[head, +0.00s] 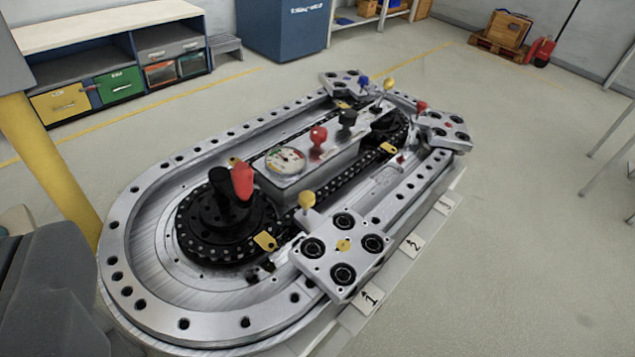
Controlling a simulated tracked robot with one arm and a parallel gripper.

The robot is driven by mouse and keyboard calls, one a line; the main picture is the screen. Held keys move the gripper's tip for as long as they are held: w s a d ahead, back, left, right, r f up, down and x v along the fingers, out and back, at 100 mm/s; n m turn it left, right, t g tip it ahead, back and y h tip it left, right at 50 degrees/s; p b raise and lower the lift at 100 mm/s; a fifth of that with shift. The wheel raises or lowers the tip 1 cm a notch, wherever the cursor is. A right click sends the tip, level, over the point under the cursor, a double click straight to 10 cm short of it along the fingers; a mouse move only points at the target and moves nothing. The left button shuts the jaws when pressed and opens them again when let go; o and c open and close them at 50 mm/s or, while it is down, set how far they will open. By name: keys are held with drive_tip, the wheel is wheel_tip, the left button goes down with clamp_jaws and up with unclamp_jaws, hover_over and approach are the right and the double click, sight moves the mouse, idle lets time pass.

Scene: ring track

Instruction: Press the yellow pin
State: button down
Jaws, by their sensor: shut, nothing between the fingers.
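A pin with a round yellow head (306,201) stands upright at the back left corner of the nearest carriage plate (340,277) on the ring track. A second yellow-headed pin (389,86) shows at the far end of the track, near a blue-headed pin (364,80). A red-headed pin (421,106) stands by the carriage plate at the far right. I cannot make out my gripper in this view, and nothing touches the near yellow pin.
The oval metal track (186,323) encloses a chain, a red-and-black lever (241,182), a gauge (285,160), and a red knob (318,140) beside a black one (346,121). Dark grey shapes and a yellow post fill the left edge. Floor at right is open.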

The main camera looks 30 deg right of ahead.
drive_tip(key=w+d+f+n+g+y+p, duration=0.2)
drive_tip(key=w+d+g+p, duration=0.2)
drive_tip(key=w+d+p, duration=0.7)
drive_tip(key=w+d+f+n+g+y+p, duration=0.1)
drive_tip(key=w+d+f+n+g+p, duration=0.1)
drive_tip(key=d+f+p, duration=0.8)
drive_tip(key=shift+w+d+f+g+p, duration=0.3)
drive_tip(key=shift+d+g+p, duration=0.2)
drive_tip(key=shift+d, duration=0.4)
hover_over(303, 192)
drive_tip(key=s+d, duration=0.1)
drive_tip(key=s, duration=0.2)
wheel_tip(303, 192, down, 7)
drive_tip(key=f, duration=0.3)
drive_tip(key=shift+w+b, duration=0.2)
drive_tip(key=shift+b, duration=0.15)
drive_tip(key=shift+f, duration=0.5)
